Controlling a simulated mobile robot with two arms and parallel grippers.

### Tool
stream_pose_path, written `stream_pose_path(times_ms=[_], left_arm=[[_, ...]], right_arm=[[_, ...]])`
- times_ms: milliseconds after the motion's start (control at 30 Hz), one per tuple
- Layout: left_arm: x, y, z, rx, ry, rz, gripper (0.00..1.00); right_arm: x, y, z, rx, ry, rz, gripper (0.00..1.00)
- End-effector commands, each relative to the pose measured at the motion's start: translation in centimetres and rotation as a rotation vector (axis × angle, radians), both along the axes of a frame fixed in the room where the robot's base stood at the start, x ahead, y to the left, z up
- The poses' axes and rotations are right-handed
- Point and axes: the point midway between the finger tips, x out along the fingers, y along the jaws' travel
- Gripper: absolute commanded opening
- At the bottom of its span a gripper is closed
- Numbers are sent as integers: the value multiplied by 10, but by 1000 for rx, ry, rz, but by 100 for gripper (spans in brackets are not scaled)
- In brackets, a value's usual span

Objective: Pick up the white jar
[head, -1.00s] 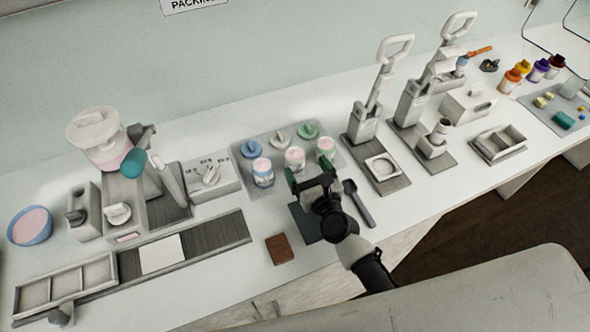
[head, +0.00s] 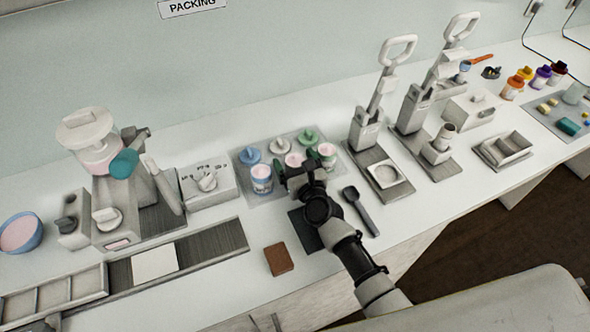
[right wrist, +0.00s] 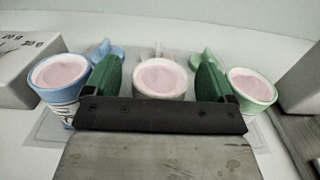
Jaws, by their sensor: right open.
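The white jar (right wrist: 161,80) is open and filled with pink cream. In the right wrist view it stands upright between the green fingers of my right gripper (right wrist: 160,82), which is open. A gap shows on each side of the jar. In the head view my right gripper (head: 301,172) hides most of the white jar (head: 294,159). A blue jar (head: 261,178) stands to its left and a green jar (head: 327,156) to its right, both with pink cream. My left gripper is not in view.
The jars stand on a grey mat (head: 243,187). Blue, white and green lids (head: 306,136) lie behind them. A dark spatula (head: 362,210) and a brown block (head: 279,260) lie on the bench. A dial box (head: 207,183) is to the left, a press (head: 367,130) to the right.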

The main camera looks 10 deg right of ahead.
Motion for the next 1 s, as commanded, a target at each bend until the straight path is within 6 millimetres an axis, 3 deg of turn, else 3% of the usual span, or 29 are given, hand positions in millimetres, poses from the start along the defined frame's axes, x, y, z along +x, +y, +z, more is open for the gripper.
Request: stream_pose_path(times_ms=[33,300,400,767,1000], left_arm=[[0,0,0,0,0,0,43],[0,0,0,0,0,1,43],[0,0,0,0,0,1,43],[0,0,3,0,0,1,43],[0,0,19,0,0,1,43]], right_arm=[[0,0,0,0,0,0,82],[0,0,0,0,0,0,41],[0,0,1,0,-1,0,29],[0,0,9,4,-2,-2,29],[-1,1,50,9,-3,-4,29]])
